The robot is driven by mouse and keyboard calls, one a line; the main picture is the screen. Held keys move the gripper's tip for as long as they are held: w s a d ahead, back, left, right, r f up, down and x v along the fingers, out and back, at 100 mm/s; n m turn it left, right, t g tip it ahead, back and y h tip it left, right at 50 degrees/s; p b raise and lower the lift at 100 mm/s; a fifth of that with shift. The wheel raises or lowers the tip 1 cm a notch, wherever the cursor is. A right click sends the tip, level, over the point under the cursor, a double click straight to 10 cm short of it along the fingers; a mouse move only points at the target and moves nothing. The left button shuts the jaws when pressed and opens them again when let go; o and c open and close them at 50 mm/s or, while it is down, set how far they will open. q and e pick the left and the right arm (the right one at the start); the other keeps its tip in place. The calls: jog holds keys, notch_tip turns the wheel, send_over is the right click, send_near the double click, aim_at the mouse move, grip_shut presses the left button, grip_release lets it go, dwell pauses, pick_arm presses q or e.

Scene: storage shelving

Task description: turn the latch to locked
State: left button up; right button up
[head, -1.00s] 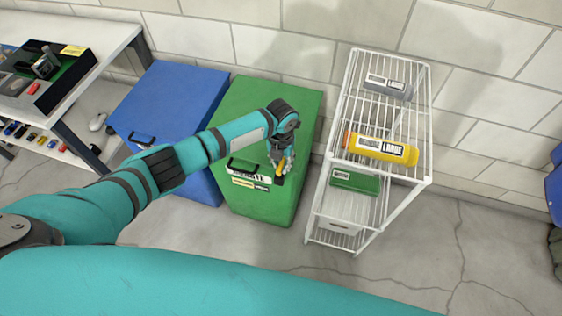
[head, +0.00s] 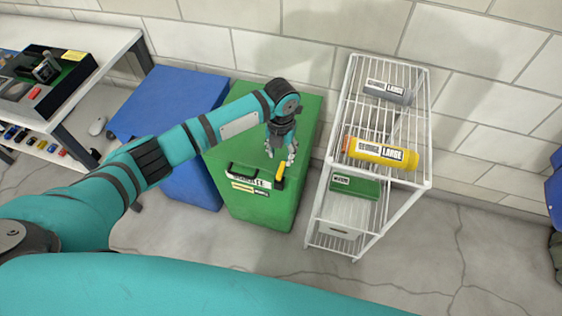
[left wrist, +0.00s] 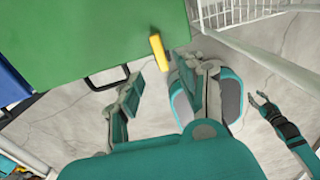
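The yellow latch lever (head: 281,171) is on the front top edge of the green box (head: 228,128), right of the box's black handle (head: 243,172). It points up and slightly right from a dark base. In the left wrist view the lever (left wrist: 158,52) lies at the box's edge. My left gripper (head: 281,152) is just above and behind the lever in the head view, apart from it. Its fingers are spread and empty in the left wrist view (left wrist: 157,90). My right gripper (left wrist: 259,98) shows small at the right of that view, its fingers apart, with nothing seen between them.
A blue box (head: 172,104) stands left of the green one. A white wire rack (head: 428,120) with a yellow tube (head: 380,153) and a grey item (head: 388,92) stands close on the right. A workbench (head: 122,42) is at far left.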

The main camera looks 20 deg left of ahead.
pick_arm(q)
jog(key=shift+r, duration=2.1)
